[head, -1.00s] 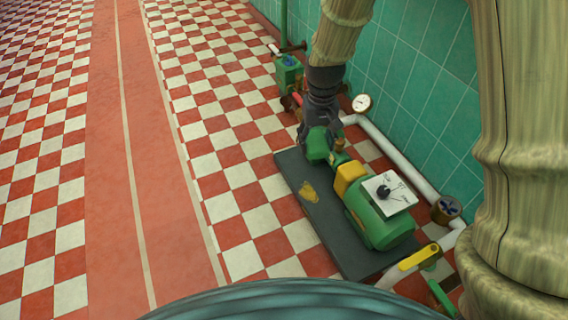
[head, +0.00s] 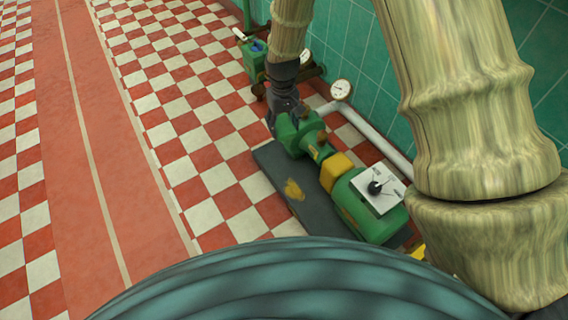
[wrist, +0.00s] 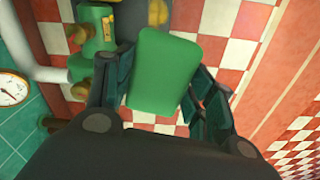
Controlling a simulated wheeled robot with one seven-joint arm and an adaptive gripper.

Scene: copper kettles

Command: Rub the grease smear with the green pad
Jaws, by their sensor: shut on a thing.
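My gripper (wrist: 155,90) is shut on the green pad (wrist: 163,72), a flat rounded block held between its fingers in the wrist view. In the head view my gripper (head: 284,108) is just beyond the far end of the green pump (head: 350,205), and I cannot make out the pad there. The grease smear (head: 293,190) is a yellow-brown patch on the dark base slab (head: 268,160), left of the pump. Part of the smear also shows at the top of the wrist view (wrist: 157,12). The pad is apart from the smear.
A white pipe (head: 372,130) with a gauge (head: 341,89) runs along the green tiled wall (head: 350,50). A green valve unit (head: 256,60) stands farther back. The checkered floor (head: 215,180) left of the slab is clear.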

